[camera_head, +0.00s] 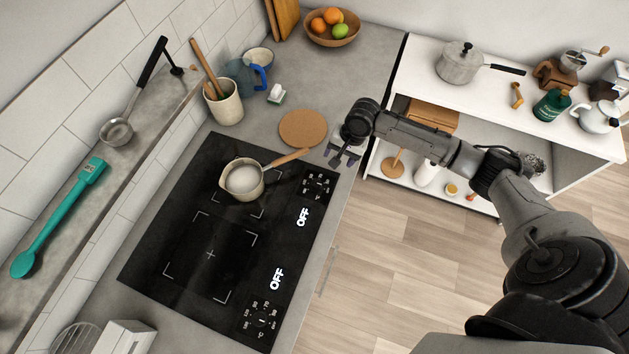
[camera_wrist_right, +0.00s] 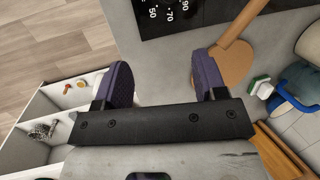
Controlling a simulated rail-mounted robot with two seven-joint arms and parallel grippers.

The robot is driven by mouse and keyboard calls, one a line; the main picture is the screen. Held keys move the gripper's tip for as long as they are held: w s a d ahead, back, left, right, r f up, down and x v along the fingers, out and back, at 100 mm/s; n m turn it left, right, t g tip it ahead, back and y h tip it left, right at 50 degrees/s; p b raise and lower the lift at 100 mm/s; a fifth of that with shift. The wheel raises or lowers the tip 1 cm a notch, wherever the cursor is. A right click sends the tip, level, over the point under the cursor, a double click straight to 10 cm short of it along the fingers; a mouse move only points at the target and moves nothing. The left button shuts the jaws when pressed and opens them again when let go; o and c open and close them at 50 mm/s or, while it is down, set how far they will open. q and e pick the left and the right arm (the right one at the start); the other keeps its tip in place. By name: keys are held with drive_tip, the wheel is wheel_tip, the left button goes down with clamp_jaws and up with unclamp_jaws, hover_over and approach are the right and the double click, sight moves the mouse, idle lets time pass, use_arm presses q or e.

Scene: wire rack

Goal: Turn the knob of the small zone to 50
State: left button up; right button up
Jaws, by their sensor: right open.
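The black cooktop (camera_head: 180,240) has two dials with printed numbers along its right side. The upper dial knob (camera_head: 317,186) is beside the smaller zone, where a saucepan (camera_head: 243,181) stands. The lower dial knob (camera_head: 262,319) is near the larger zone. Both displays read OFF. My right gripper (camera_head: 345,156) is open and empty, just right of and above the upper dial, apart from it. In the right wrist view its purple fingers (camera_wrist_right: 163,78) are spread. Part of the cooktop (camera_wrist_right: 205,12) with numbers 50, 70 and 90 shows there; the knob is out of frame. My left gripper is out of view.
A white shelf unit (camera_head: 400,80) is at the right.

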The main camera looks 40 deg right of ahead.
sight(316, 183)
drive_tip(key=a+f+m, duration=0.2)
drive_tip(key=f+m, duration=0.1)
drive_tip(key=w+a+f+m+y, duration=0.1)
drive_tip(key=a+f+m, duration=0.1)
drive_tip(key=f+m, duration=0.2)
drive_tip(key=w+a+f+m, duration=0.1)
drive_tip(key=a+f+m, duration=0.1)
drive_tip(key=f+m, duration=0.1)
drive_tip(key=shift+w+f+m+b, duration=0.15)
drive_tip(key=shift+f+m+b, duration=0.25)
drive_tip(key=shift+f, duration=0.1)
drive_tip(key=shift+a+f, duration=0.25)
drive_tip(key=shift+f, duration=0.45)
drive_tip(key=shift+w, duration=0.1)
drive_tip(key=shift+c, duration=0.2)
